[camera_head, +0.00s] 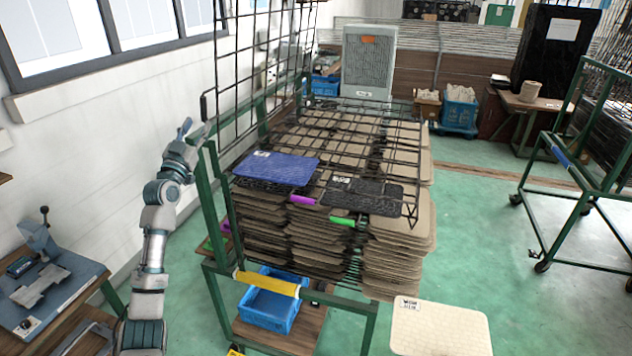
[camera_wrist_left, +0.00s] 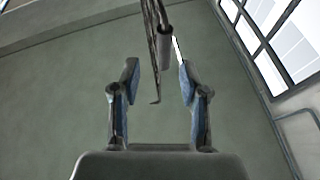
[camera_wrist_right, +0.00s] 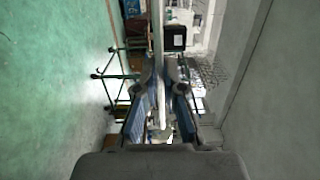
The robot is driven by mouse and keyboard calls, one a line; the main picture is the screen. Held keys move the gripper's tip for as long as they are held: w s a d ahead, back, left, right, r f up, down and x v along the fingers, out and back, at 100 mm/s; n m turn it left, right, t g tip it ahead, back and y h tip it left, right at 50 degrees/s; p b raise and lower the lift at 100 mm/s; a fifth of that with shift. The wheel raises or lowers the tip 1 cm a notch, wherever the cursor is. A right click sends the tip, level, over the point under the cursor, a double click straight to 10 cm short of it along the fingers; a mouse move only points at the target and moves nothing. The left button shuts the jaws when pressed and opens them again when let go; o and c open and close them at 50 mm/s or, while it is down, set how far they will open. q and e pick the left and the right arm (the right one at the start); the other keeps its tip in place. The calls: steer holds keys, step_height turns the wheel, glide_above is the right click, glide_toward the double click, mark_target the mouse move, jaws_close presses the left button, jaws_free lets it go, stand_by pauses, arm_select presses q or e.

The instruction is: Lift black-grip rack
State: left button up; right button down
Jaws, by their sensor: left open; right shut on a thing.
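The upright wire rack (camera_head: 237,75) stands tilted up at the left of the green-framed cart, with a black grip (camera_head: 203,107) on its left edge. My left gripper (camera_head: 184,129) is just below that grip, beside the cart post. In the left wrist view the open fingers (camera_wrist_left: 159,75) have a dark cylindrical grip (camera_wrist_left: 165,46) and thin rods between and beyond their tips. No firm contact shows. In the right wrist view my right gripper (camera_wrist_right: 163,82) is shut on a thin, pale panel seen edge-on (camera_wrist_right: 157,40). The right gripper is outside the head view.
The cart (camera_head: 213,205) holds stacked brown panels (camera_head: 400,225), a blue panel (camera_head: 275,168), a black panel (camera_head: 362,196), and racks with purple (camera_head: 303,200) and green (camera_head: 342,221) grips. A pale panel (camera_head: 440,328) shows at the bottom. A workbench (camera_head: 60,295) stands left. Another cart (camera_head: 560,200) stands right.

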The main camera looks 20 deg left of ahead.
arm_select(q)
steer(key=v, duration=0.5)
steer(key=shift+d, duration=0.15)
